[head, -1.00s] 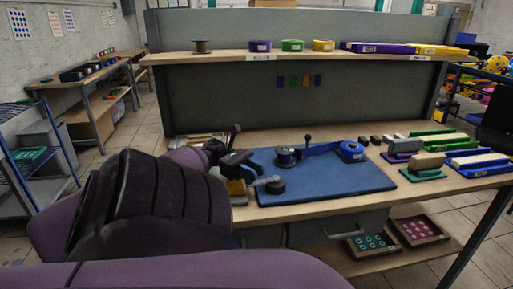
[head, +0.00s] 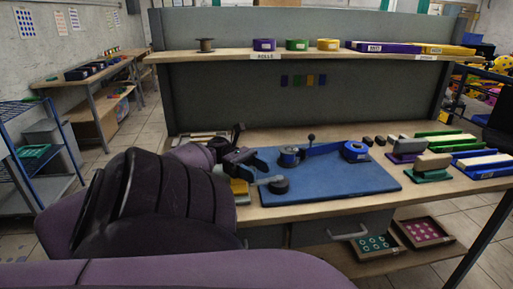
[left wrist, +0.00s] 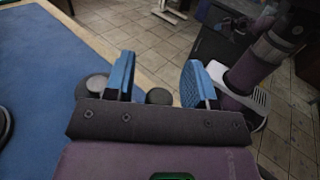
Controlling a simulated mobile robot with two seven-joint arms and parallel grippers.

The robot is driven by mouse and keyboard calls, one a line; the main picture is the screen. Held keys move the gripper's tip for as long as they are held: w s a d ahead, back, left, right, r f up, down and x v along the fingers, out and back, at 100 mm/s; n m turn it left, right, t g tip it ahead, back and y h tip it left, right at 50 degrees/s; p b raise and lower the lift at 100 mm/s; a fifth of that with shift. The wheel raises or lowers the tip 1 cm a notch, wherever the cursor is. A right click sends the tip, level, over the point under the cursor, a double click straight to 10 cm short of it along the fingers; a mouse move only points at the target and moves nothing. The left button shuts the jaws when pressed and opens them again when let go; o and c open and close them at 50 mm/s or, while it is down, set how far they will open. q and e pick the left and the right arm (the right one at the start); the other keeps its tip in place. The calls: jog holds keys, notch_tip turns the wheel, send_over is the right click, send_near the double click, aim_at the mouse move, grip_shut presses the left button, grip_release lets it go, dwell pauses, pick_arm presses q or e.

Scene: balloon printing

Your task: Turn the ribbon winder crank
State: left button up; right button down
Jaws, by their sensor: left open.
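The blue spool (head: 289,157) of the ribbon winder stands on the blue mat (head: 345,184). A small black knob (head: 311,137) on a stalk rises beside it. A blue band runs right to a blue ribbon roll (head: 355,151). A dark round piece (head: 279,186) sits near the mat's front left. My left gripper (head: 264,171) is open at the mat's left side, close to that piece. In the left wrist view, its blue fingers (left wrist: 158,80) are apart, with a small dark round knob (left wrist: 158,96) between them and a larger one (left wrist: 92,86) at the left finger. Contact is unclear.
Coloured trays with blocks (head: 427,167) fill the table's right side. Two trays of small items (head: 424,231) lie below. The mat's right front is clear.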

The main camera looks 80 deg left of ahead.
pick_arm(q)
jog(key=b+v, duration=0.1)
jog(key=v, duration=0.8)
jog(key=shift+a, duration=0.15)
jog(key=shift+b+v, duration=0.3)
jog(key=shift+v, duration=0.5)
jog(key=shift+c, duration=0.4)
